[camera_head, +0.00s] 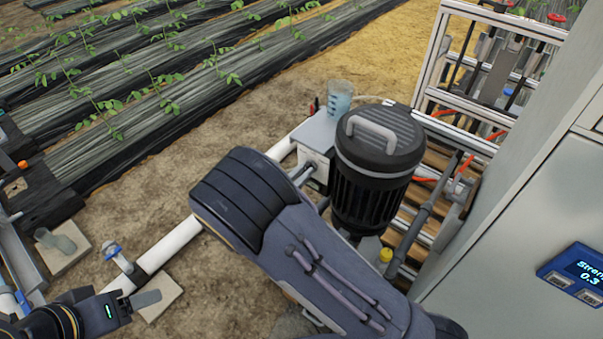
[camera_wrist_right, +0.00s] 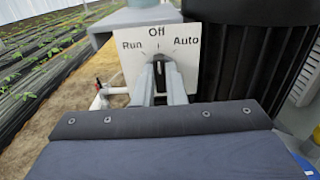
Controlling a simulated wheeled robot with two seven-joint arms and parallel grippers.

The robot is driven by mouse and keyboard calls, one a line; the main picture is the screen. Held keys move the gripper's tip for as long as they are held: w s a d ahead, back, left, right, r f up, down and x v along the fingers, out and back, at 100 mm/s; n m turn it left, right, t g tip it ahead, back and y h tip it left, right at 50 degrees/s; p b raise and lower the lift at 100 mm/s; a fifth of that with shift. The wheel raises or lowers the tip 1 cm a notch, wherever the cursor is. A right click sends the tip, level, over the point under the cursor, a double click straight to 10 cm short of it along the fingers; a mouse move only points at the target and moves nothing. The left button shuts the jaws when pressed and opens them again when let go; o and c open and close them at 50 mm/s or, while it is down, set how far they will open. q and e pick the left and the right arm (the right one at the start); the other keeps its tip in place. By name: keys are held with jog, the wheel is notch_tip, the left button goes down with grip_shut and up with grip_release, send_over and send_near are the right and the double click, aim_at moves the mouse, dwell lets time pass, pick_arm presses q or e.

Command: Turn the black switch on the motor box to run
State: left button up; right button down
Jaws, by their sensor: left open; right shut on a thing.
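The motor box (camera_head: 318,132) is a light grey box beside the black ribbed motor (camera_head: 378,165) in the head view. In the right wrist view its white plate (camera_wrist_right: 125,68) reads Run at left, Off at top and Auto at right. The black switch (camera_wrist_right: 160,67) sits below Off, mostly hidden between the fingers of my right gripper (camera_wrist_right: 161,80), which is shut on it. The switch looks roughly upright, toward Off, but its exact angle is hard to tell. My left gripper (camera_head: 128,299) is open and empty at the lower left of the head view, away from the box.
A measuring jug (camera_head: 340,98) stands on top of the box. A white pipe (camera_head: 170,243) runs along the ground at left. A grey cabinet (camera_head: 540,210) with a blue display (camera_head: 578,275) stands close at right. A metal frame (camera_head: 480,20) is behind.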

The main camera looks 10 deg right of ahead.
jog(key=shift+r+n+p, duration=0.2)
jog(key=shift+n+p, duration=0.4)
jog(key=shift+p, duration=0.4)
jog(key=n+p, duration=0.4)
jog(key=shift+w+f+n+p, duration=0.1)
jog(key=shift+f+n+p, duration=0.1)
jog(key=shift+n+p, duration=1.5)
jog(key=shift+n, duration=0.3)
jog(key=shift+a, duration=0.1)
jog(key=c, duration=1.5)
grip_release()
